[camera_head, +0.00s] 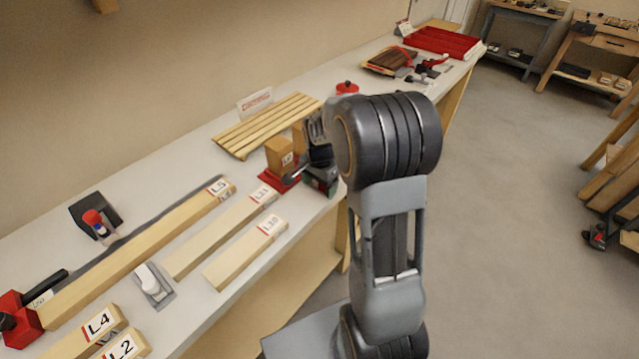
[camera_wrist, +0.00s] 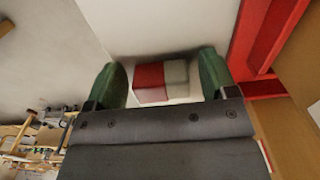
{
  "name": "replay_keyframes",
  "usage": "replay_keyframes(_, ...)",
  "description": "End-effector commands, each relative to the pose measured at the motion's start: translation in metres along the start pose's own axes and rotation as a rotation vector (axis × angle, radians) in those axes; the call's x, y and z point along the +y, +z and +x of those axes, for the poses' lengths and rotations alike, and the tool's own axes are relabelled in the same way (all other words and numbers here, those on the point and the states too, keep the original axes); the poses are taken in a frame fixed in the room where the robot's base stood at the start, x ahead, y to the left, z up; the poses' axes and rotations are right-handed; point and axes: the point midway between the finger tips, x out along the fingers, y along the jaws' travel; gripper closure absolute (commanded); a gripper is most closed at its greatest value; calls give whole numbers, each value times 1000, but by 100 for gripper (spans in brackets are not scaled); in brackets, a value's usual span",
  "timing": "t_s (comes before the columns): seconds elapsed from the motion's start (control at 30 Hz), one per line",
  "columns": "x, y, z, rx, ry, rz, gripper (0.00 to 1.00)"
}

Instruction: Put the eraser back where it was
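A small block, half red and half pale grey-white, which looks like the eraser (camera_wrist: 163,80), lies on the light bench top in the wrist view. It sits between the two green fingertips of my gripper (camera_wrist: 162,80), with a gap visible on both sides. The fingers are apart and do not appear to touch it. In the head view my gripper (camera_head: 320,180) is low over the bench's front edge, right beside a red base with a wooden block (camera_head: 281,155). The eraser cannot be made out there, as my gripper and arm cover that spot.
A red frame (camera_wrist: 262,45) stands close to the right finger in the wrist view. In the head view, labelled wooden bars (camera_head: 225,232) lie to the left, a slatted wooden rack (camera_head: 268,124) behind, and a red tray (camera_head: 440,42) at the far end.

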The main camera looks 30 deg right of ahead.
Motion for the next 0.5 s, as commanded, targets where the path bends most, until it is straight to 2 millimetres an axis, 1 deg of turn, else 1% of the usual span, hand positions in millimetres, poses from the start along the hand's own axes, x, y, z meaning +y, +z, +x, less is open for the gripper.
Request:
replay_keyframes(0.27,0,0,-2,0,-1,0,20)
replay_keyframes(0.37,-1,0,-10,2,-3,0,20)
replay_keyframes(0.47,-1,-1,-24,3,-4,0,20)
replay_keyframes(0.5,-1,-1,-32,4,-5,0,20)
